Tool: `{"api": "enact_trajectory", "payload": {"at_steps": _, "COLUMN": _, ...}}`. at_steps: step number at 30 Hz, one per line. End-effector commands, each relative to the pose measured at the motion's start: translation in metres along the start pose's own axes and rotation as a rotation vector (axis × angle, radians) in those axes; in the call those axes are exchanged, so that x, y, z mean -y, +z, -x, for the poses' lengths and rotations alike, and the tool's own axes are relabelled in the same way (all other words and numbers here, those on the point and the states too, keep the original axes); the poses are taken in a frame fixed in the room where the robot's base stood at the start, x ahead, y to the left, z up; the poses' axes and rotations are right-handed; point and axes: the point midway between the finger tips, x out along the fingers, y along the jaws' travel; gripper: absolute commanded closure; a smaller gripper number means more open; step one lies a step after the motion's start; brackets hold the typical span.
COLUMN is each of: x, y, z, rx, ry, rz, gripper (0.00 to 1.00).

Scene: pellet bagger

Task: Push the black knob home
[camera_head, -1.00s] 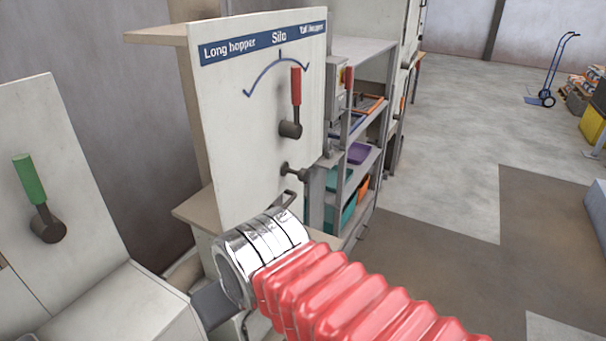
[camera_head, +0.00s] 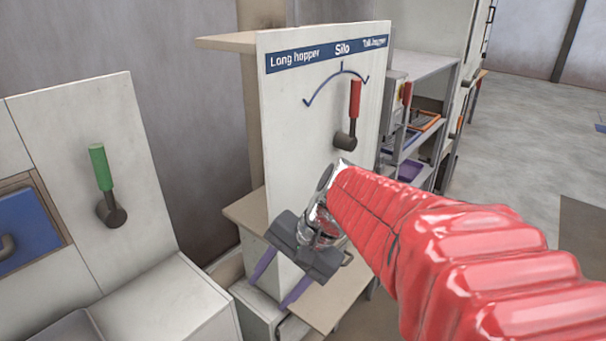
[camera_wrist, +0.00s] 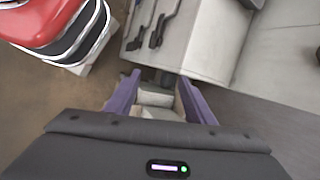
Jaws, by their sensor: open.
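The black knob on its short stem, below the red-handled lever in the earlier head view, is not visible now; my arm covers that part of the panel. I cannot pick it out in the wrist view. The pale Silo panel (camera_head: 300,125) stands upright behind my arm. My gripper (camera_head: 268,293) points downward in front of the panel's lower part, above a beige ledge. Its purple fingers are apart with nothing between them, as the wrist view also shows (camera_wrist: 158,78).
The red-handled lever (camera_head: 354,105) sticks out of the panel just above my arm. A green-handled lever (camera_head: 104,180) is on the cabinet at left, near a blue panel (camera_head: 28,228). A shelf (camera_head: 425,135) with trays stands right of the Silo panel.

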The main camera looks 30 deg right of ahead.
Motion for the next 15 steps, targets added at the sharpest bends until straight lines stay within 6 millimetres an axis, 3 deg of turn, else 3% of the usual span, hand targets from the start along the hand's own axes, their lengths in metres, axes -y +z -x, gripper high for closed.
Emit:
{"api": "enact_trajectory", "payload": {"at_steps": 8, "x": 0.013, "y": -0.061, "z": 0.01, "rx": 0.167, "ry": -0.179, "rz": -0.459, "gripper": 0.51}}
{"api": "enact_trajectory", "payload": {"at_steps": 15, "x": 0.012, "y": -0.129, "z": 0.031, "rx": 0.317, "ry": -0.369, "rz": -0.818, "gripper": 0.51}}
